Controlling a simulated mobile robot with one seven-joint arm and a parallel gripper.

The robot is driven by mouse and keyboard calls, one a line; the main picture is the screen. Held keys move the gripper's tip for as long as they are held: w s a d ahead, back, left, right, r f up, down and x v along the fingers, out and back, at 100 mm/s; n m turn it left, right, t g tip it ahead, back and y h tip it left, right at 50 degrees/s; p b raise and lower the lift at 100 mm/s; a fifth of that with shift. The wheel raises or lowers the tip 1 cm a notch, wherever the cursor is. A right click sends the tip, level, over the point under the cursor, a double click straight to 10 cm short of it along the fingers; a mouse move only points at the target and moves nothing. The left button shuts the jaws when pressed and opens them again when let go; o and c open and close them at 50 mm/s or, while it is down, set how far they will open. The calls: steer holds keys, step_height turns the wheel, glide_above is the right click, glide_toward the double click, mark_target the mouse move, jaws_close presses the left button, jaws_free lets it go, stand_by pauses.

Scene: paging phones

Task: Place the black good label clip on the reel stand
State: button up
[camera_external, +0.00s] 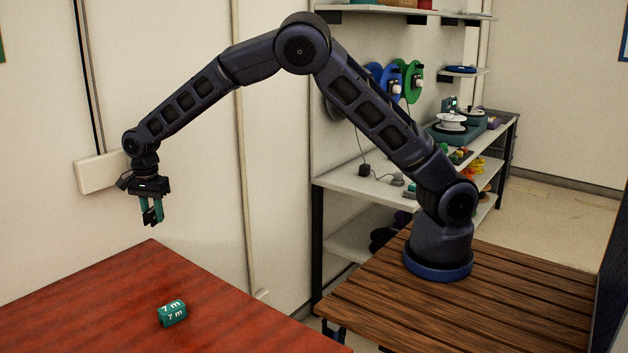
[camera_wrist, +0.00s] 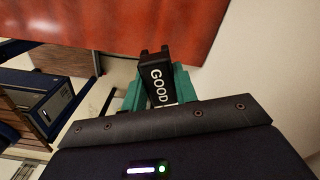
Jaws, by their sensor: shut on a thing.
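My gripper (camera_external: 152,213) is shut on the black label clip (camera_wrist: 156,82), whose white lettering reads "GOOD" in the wrist view. The teal fingers press on both sides of the clip, and its lower end is hidden by my gripper's body. In the external view the clip (camera_external: 151,217) shows small and dark between the fingertips, held in the air beyond the red table's far corner. I cannot tell for certain which thing is the reel stand; a teal-based piece with a white reel (camera_external: 451,122) stands on the back bench.
A teal block marked "7 m" (camera_external: 172,313) lies on the red table (camera_external: 90,300), which is otherwise clear in view. A grey shelf unit (camera_external: 345,181) against the wall carries several small items. Blue and green reels (camera_external: 412,82) hang above it.

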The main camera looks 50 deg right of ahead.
steer(key=w+d+f+n, duration=0.1)
steer(key=d+f+n, duration=0.3)
steer(key=d, duration=1.1)
steer(key=w+d+f+n, duration=0.1)
steer(key=d+f+n, duration=0.4)
steer(key=d, duration=1)
steer(key=w+d+f+n, duration=0.1)
steer(key=d+f+n, duration=0.3)
steer(key=d, duration=1.2)
steer(key=w+a+r+m, duration=0.2)
steer(key=a+m, duration=0.4)
steer(key=a, duration=1.5)
step_height(320, 180, up, 21)
steer(key=m, duration=1.3)
glide_above(121, 306)
steer(key=shift+f, duration=0.15)
step_height(121, 306, down, 20)
steer(key=shift+r, duration=0.15)
